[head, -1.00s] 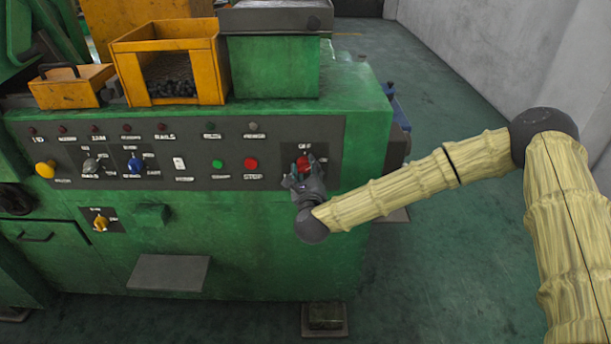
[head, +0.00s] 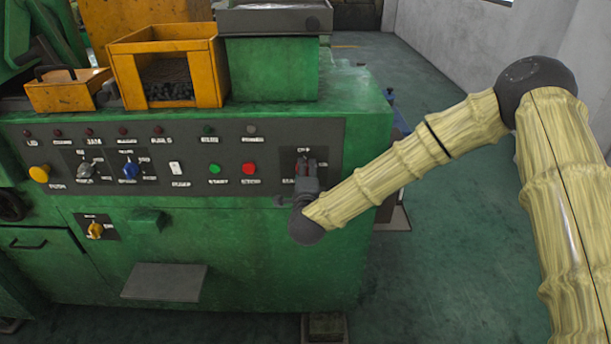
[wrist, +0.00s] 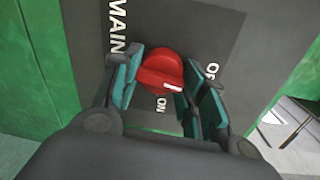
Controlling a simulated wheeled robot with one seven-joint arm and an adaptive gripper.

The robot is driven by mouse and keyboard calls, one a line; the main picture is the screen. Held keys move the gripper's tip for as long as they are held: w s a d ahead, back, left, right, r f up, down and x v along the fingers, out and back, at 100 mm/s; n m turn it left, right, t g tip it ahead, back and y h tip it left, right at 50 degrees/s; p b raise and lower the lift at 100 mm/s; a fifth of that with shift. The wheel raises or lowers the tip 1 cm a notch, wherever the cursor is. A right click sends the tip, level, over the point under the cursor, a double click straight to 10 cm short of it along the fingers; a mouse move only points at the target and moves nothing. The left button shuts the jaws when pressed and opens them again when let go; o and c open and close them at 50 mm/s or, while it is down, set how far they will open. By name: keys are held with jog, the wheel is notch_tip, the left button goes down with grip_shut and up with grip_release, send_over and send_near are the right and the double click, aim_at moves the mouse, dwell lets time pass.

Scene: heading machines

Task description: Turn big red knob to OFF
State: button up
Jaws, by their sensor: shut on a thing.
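The big red knob (wrist: 160,72) sits on a dark panel in the wrist view, between the teal pads of my gripper (wrist: 160,88). The white mark on the knob points toward the lower right, between the ON label (wrist: 160,104) and the label at the right (wrist: 212,72), whose end is hidden by a finger. My gripper is shut on the knob. In the head view the gripper (head: 305,172) is at the right end of the control panel, and it hides most of the knob.
The green machine's control panel (head: 120,185) also carries a red button (head: 249,169), a green button (head: 215,169), a blue switch (head: 130,171) and a yellow button (head: 39,174). Orange bins (head: 125,75) stand on top. Open floor (head: 450,240) lies to the right.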

jog(key=shift+r+n, duration=0.15)
jog(key=shift+n, duration=0.45)
jog(key=shift+w, duration=0.1)
jog(key=o, duration=1)
jog(key=shift+s, duration=0.3)
jog(key=s, duration=1.1)
jog(key=shift+s+r, duration=0.25)
jog(key=shift+r, duration=0.15)
